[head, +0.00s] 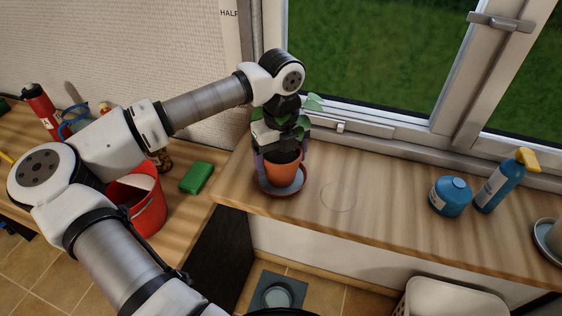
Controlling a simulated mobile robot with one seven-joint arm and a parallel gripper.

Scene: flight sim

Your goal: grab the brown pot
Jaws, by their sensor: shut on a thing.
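The brown pot (283,172) is a small orange-brown flower pot with a leafy green plant (312,103) in it. It stands at the left end of the wooden window sill, on or just over a brown saucer (286,192); I cannot tell whether it touches. My gripper (277,155) comes down from above among the leaves and is shut on the pot, with its fingers at the rim. My wrist and the leaves hide part of the plant and the pot's back side.
A blue tin (450,196) and a blue spray bottle (500,182) with a yellow head stand to the right on the sill. A red bucket (143,203) and a green sponge (197,177) are on the left. The window frame is close behind; the middle sill is clear.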

